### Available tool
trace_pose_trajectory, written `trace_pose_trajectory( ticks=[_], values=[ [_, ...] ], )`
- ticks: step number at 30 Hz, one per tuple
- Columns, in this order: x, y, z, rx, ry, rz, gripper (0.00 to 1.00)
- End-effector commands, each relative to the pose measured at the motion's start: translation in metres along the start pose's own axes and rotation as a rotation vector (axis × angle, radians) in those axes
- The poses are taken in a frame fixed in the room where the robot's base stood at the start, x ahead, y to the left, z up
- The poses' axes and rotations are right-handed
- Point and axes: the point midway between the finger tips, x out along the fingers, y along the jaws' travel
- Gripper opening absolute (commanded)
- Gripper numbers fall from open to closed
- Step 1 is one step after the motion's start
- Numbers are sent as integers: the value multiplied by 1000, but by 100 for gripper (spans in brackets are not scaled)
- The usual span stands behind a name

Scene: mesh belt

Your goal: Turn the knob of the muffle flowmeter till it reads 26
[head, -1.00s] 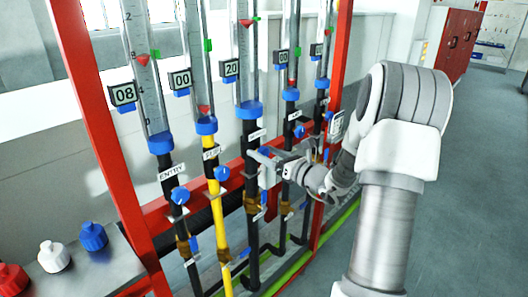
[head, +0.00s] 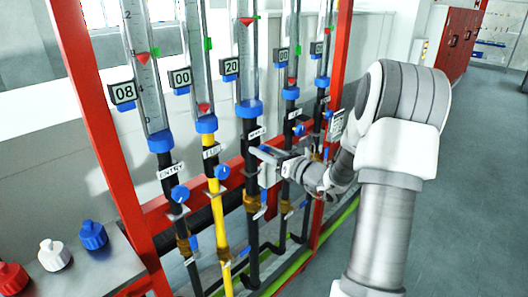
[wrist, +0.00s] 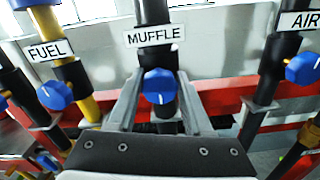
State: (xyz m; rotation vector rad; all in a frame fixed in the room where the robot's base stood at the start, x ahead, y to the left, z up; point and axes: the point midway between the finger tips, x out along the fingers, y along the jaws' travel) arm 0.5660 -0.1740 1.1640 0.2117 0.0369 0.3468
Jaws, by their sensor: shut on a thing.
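The muffle flowmeter (head: 249,60) is the middle tube of the row. Its digital display (head: 229,67) reads 20, and a red float (head: 246,20) shows high in the tube. Its blue knob (wrist: 160,86) sits under the MUFFLE label (wrist: 154,36) in the wrist view. My gripper (wrist: 161,92) has one finger on each side of this knob and is shut on it. In the head view my gripper (head: 261,153) reaches the knob from the right and hides most of it.
The FUEL knob (wrist: 55,95) is to the left and the AIR knob (wrist: 303,68) to the right, both clear of my fingers. The ENTRY display (head: 123,92) reads 08; the FUEL display (head: 180,77) reads 00. A red frame post (head: 90,110) stands at the left.

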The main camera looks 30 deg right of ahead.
Motion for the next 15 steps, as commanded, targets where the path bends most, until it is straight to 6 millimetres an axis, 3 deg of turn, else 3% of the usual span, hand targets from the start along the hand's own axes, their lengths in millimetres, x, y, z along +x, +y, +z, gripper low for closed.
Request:
trace_pose_trajectory(
  ticks=[8, 15],
  values=[
    [0, 0, -5, -108, 0, 2, 0],
    [0, 0, -8, -305, -1, 2, 0]
  ],
)
